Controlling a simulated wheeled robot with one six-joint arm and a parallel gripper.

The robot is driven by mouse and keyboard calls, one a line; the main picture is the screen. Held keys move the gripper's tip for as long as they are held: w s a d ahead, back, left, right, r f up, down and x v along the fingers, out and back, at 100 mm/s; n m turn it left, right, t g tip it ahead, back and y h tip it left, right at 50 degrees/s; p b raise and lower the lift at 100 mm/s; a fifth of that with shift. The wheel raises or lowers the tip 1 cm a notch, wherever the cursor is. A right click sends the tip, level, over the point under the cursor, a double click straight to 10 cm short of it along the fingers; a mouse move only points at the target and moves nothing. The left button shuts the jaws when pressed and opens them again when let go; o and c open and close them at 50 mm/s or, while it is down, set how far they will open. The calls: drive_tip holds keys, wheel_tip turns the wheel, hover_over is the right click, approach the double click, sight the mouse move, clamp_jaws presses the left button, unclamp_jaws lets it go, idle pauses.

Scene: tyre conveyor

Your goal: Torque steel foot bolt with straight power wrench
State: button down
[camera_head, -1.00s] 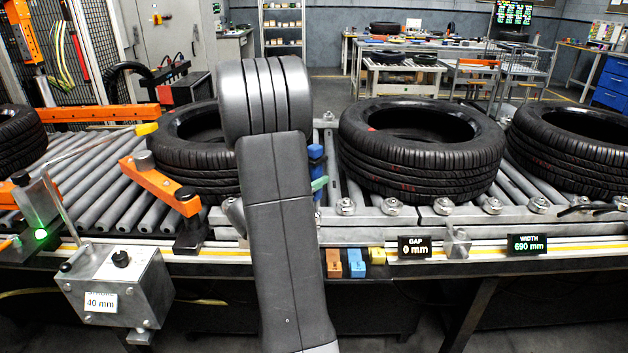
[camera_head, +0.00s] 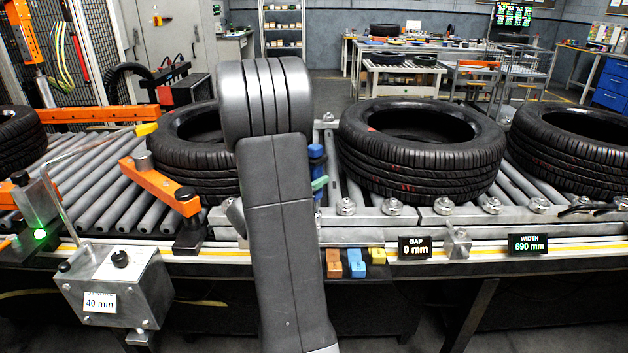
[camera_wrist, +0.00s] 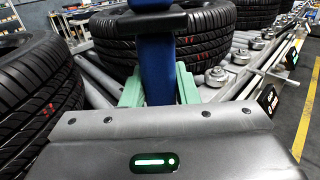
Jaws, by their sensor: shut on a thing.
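My gripper (camera_wrist: 158,90) has green fingers closed on a blue, upright tool (camera_wrist: 157,62) with a black collar, apparently the straight power wrench. In the head view my arm hides most of the gripper; a green finger (camera_head: 320,183) and part of the blue tool (camera_head: 316,152) show at its right edge. Several steel bolt heads sit along the conveyor's front rail, one (camera_head: 346,207) just right of my arm and another (camera_head: 443,206) farther right. They also show in the wrist view (camera_wrist: 215,76). The tool's lower end is hidden, so I cannot tell whether it touches a bolt.
Tyres lie on the rollers on both sides of my arm, one (camera_head: 420,150) close on the right and one (camera_head: 190,165) on the left. An orange arm (camera_head: 158,185) and a grey box marked 40 mm (camera_head: 120,285) stand left. GAP (camera_head: 414,247) and WIDTH (camera_head: 527,244) displays sit on the front edge.

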sight(314, 156)
drive_tip(key=shift+r+p, duration=2.05)
drive_tip(key=shift+r, duration=1.45)
drive_tip(key=shift+f, duration=0.1)
